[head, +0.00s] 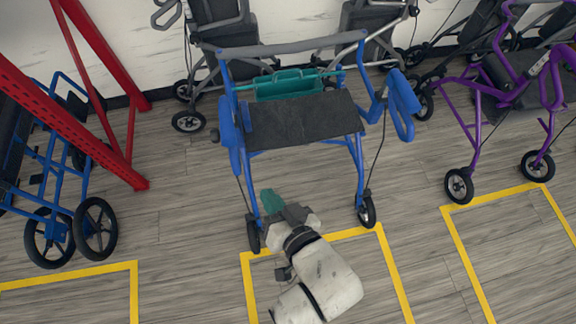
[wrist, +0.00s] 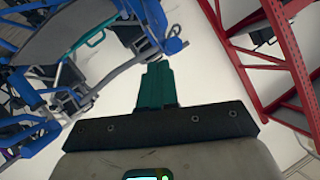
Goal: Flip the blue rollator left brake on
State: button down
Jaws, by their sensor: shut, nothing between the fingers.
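The blue rollator (head: 358,150) stands in the middle of the head view, with a black seat (head: 300,118), a teal part behind the seat and blue handle parts at its left (head: 231,135) and right (head: 403,105). Its brake lever and setting are too small to make out. My gripper (head: 270,203) has teal fingers, shut and empty, in front of the rollator's lower left side. In the wrist view the rollator (wrist: 35,65) fills the upper left. One of its handle ends (wrist: 172,45) shows just past my gripper's fingertips (wrist: 157,70); I cannot tell whether they touch.
A red rack frame (head: 110,90) and a blue wheelchair (head: 50,190) stand at the left. A purple rollator (head: 480,100) stands at the right. Grey walkers or chairs (head: 222,35) are behind, by the wall. Yellow lines (head: 250,285) mark open floor in front.

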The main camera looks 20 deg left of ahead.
jog(key=shift+r, duration=0.35)
send_near(233, 149)
jog(key=a+f, duration=0.2)
jog(key=f, duration=0.1)
jog(key=shift+b, duration=0.3)
jog(key=shift+f, duration=0.1)
dwell(0.4)
